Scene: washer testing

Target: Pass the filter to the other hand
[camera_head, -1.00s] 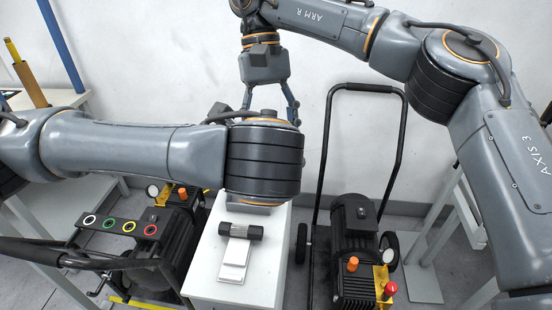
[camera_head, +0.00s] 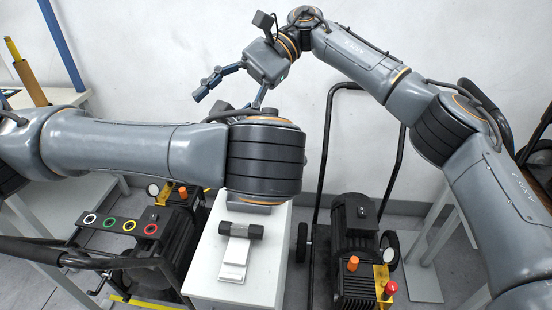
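A short cylinder with dark ends and a grey middle (camera_head: 240,230) lies across a flat white piece on the white stand, low in the middle; I cannot tell whether it is the filter. No other thing that is clearly the filter shows. My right gripper (camera_head: 227,102) is at the upper middle, turned down and to the left. Its fingers are spread wide with nothing between them. My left arm crosses from the left, and its big dark joint hides what lies behind it. My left gripper cannot be made out. A small dark grey shape (camera_head: 219,108) shows just above this arm, partly hidden.
The white stand (camera_head: 262,290) is below my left arm. A wheeled black pump cart (camera_head: 355,245) with a tall handle stands right of it. Another machine with a strip of coloured rings (camera_head: 120,225) is at left. A white wall is behind.

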